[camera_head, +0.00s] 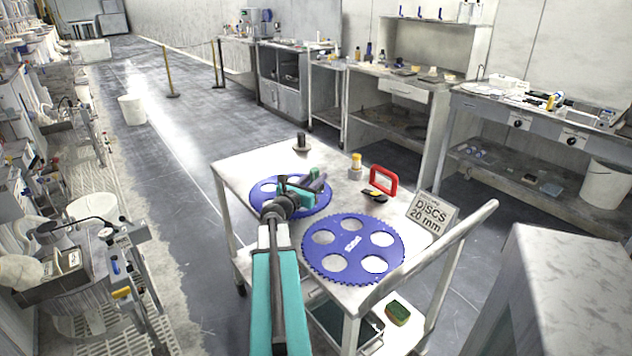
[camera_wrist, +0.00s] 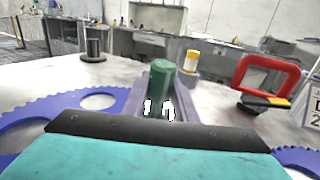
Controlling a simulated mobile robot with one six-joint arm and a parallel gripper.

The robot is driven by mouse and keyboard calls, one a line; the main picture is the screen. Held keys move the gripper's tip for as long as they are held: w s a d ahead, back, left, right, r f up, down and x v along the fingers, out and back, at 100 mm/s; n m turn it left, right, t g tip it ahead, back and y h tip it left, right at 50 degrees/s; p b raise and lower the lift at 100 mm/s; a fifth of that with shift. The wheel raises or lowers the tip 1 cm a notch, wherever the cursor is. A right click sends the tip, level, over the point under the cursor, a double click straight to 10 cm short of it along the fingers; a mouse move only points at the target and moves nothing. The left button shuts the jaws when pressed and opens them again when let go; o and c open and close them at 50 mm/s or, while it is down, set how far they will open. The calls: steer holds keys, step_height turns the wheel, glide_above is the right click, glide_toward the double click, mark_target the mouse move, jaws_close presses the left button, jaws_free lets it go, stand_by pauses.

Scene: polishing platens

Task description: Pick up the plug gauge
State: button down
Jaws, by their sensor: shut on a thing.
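The plug gauge (camera_wrist: 162,75) shows in the wrist view as a dark green faceted handle with a bright, shiny patch low down. My gripper (camera_wrist: 166,88) is shut on it, with grey fingers on either side. The lower part of the gauge is hidden by the gripper body. In the head view my gripper (camera_head: 312,183) is over the farther blue toothed disc; the gauge is hard to make out there. I cannot tell whether the gauge is clear of the surface.
The white cart top (camera_head: 240,168) holds two blue toothed discs, the nearer one (camera_head: 352,240) at right. Beyond stand a black spool-like piece (camera_head: 302,143), a yellow-topped piece (camera_head: 356,162), a red frame (camera_head: 384,180) and a "DISCS 20 mm" sign (camera_head: 432,213).

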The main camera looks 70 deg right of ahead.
mark_target(316, 167)
steer(key=shift+r, duration=0.2)
steer(key=shift+r+p, duration=1.5)
steer(key=shift+r, duration=0.3)
steer(key=s+a, duration=0.1)
steer(key=a, duration=0.1)
steer(key=s+a, duration=0.3)
steer(key=a, duration=0.1)
steer(key=shift+s+a+r, duration=0.15)
steer(key=shift+a, duration=0.15)
steer(key=shift+a+r, duration=0.1)
steer(key=shift+r, duration=0.05)
steer(key=shift+s+p, duration=0.1)
steer(key=shift+p, duration=0.6)
steer(key=p, duration=0.4)
steer(key=shift+s+a+p, duration=0.15)
steer(key=shift+s+p, duration=0.1)
steer(key=shift+p, duration=0.1)
steer(key=a+p, duration=0.1)
steer(key=p, duration=0.7)
steer(key=shift+s+a+r+p, duration=0.15)
steer(key=shift+s+a+p, duration=0.2)
steer(key=shift+p, duration=0.05)
